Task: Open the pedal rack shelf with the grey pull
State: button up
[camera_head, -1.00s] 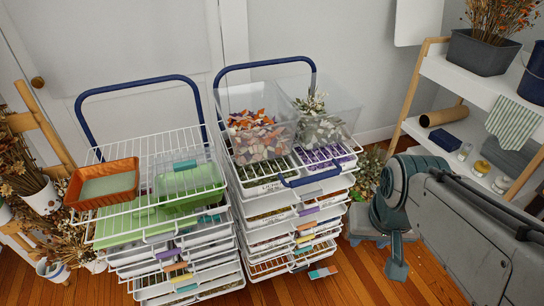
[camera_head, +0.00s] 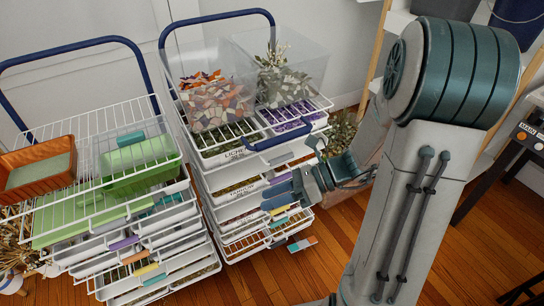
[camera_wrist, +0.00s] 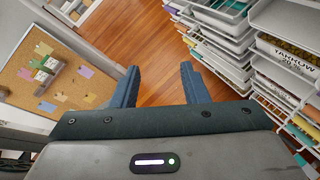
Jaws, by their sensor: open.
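The right rack (camera_head: 210,172) is a stack of white wire shelves with coloured pulls. A grey pull (camera_head: 281,169) shows on an upper shelf, just below a navy handle bar and above a purple pull. That shelf looks shut, in line with its neighbours. My gripper (camera_head: 266,196) is at the front of this rack, slightly below the grey pull, and covers some pulls. I cannot tell whether it touches any. In the wrist view my gripper (camera_wrist: 157,80) is open, with only floor between its fingers; rack shelves (camera_wrist: 225,45) lie to the right.
A left rack (camera_head: 110,120) holds an orange basket (camera_head: 38,170) and a green bin (camera_head: 140,165). Clear bins (camera_head: 205,90) stand on the right rack. The floor (camera_head: 310,275) in front is clear. A corkboard (camera_wrist: 55,75) is in the wrist view.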

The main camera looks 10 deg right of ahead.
jog(key=w+d+f+m+t+b, duration=0.6)
jog(key=w+d+f+m+t, duration=0.65)
jog(key=m, duration=0.85)
jog(key=w+a+r+t+b, duration=0.1)
jog(key=w+a+r+t, duration=0.1)
jog(key=w+a, duration=0.6)
jog(key=shift+w+r, duration=0.45)
jog(key=shift+r, duration=0.4)
grip_shut()
